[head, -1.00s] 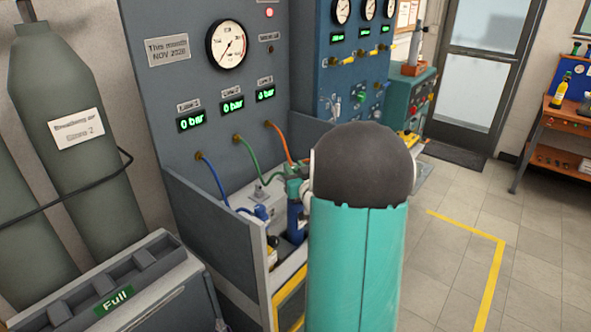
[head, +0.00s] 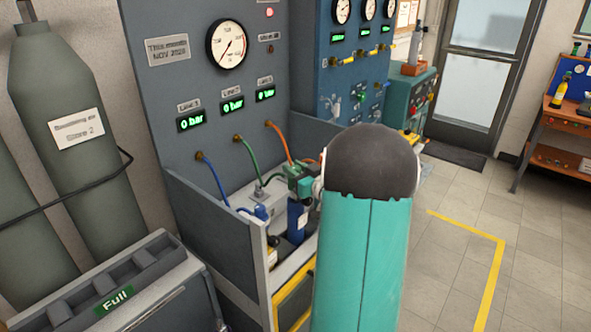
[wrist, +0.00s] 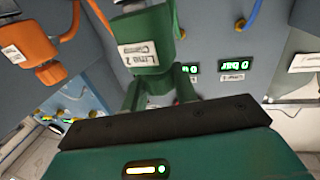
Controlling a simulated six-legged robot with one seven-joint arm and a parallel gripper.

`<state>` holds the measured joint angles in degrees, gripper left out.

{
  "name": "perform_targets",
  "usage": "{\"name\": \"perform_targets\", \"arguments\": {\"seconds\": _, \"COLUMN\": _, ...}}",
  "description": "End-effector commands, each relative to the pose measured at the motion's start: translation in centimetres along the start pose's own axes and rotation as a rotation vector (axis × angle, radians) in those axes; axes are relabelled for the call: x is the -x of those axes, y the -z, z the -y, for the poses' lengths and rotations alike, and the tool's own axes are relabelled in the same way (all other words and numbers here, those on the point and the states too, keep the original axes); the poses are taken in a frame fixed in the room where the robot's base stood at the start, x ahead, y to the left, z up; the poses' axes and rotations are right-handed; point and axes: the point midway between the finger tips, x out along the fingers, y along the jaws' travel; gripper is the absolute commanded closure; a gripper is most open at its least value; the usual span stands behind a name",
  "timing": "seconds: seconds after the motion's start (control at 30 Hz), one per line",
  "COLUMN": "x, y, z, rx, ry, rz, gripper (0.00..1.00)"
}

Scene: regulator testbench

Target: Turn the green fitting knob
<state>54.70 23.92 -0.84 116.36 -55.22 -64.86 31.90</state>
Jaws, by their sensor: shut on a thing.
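The green fitting (wrist: 150,38) hangs top centre in the wrist view, with a white label that seems to read "Line 2". My gripper (wrist: 160,88) is just below it in that view, its two green fingers on either side of the fitting's lower end. It is shut on the green knob, which is mostly hidden between the fingers. In the head view my large teal arm link and its dark round joint cover much of this spot. A small green shape (head: 301,180) shows left of the joint; I cannot tell there which part is gripper and which is fitting.
An orange fitting (wrist: 27,45) is at left in the wrist view. Blue, green and orange hoses run from the grey panel (head: 185,90) with its round gauge (head: 228,45). A blue cylinder (head: 297,218) stands in the bench. Grey side walls (head: 215,215) bound the bench.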

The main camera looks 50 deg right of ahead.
Motion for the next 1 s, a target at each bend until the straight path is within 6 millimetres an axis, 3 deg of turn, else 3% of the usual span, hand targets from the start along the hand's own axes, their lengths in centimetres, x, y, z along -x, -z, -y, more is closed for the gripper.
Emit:
{"name": "perform_targets", "arguments": {"seconds": 0.2, "x": -0.03, "y": 0.02, "z": -0.03, "rx": 0.001, "ry": 0.130, "rz": -0.001, "gripper": 0.94}}
{"name": "perform_targets", "arguments": {"seconds": 1.0, "x": -0.03, "y": 0.09, "z": 0.01, "rx": 0.001, "ry": 0.132, "rz": -0.002, "gripper": 0.94}}
